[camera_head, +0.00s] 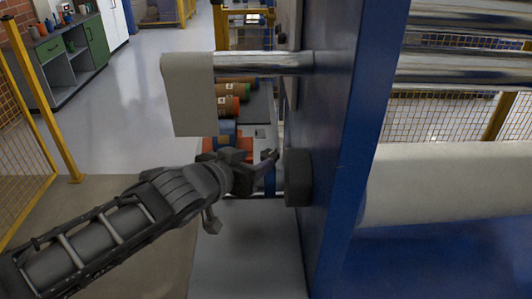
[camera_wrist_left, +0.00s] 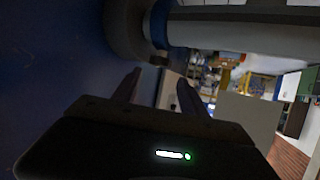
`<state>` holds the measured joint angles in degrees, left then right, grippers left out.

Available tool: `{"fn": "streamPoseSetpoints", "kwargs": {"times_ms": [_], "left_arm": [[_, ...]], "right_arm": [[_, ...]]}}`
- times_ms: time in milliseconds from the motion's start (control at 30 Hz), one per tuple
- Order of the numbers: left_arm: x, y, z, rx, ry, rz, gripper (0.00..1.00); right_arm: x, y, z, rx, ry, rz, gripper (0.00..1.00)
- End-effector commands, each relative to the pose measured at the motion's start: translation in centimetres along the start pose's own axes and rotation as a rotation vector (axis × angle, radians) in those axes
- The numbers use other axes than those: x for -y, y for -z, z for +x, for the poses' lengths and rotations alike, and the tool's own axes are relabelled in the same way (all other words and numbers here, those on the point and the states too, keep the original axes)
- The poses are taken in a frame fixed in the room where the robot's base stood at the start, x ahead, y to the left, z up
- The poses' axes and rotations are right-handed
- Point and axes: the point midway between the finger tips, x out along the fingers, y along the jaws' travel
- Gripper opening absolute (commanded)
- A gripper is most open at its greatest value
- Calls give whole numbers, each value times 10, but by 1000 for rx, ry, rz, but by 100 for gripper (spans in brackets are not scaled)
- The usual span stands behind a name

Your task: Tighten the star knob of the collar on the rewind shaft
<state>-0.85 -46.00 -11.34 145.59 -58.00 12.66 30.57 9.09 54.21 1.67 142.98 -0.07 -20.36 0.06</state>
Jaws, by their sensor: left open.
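A blue collar (camera_head: 270,182) sits beside a dark round hub (camera_head: 298,178) on the blue machine frame. In the left wrist view the collar (camera_wrist_left: 158,25) rings a grey shaft (camera_wrist_left: 235,32) next to the hub (camera_wrist_left: 124,30). A small brownish knob (camera_wrist_left: 158,60) shows at the collar's edge; its star shape cannot be made out. My left gripper (camera_head: 240,190) is open, in front of the shaft and close to the collar. In the wrist view the fingertips (camera_wrist_left: 158,80) point toward the knob, one on each side, with no clear contact. My right gripper is not in view.
The blue frame (camera_head: 345,150) stands close on the right. A silver roller (camera_head: 265,63) with a white sheet (camera_head: 190,95) hangs above my gripper. Coloured rolls (camera_head: 228,106) lie behind. A yellow fence (camera_head: 45,100) stands at left; the floor between is clear.

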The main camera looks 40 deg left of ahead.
Motion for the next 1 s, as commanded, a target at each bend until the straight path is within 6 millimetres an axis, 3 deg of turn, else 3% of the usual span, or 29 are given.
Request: {"fn": "streamPoseSetpoints", "kwargs": {"times_ms": [167, 567, 700, 1000], "left_arm": [[1, 0, 14, 12, -2, -4, 50], [1, -3, 43, 8, -5, -7, 50], [0, -6, 63, 6, -6, -4, 50], [-1, -2, 68, 3, -8, -5, 50]], "right_arm": [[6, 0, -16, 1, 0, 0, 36], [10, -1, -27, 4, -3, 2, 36], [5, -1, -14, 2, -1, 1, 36], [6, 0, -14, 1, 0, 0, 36]]}}
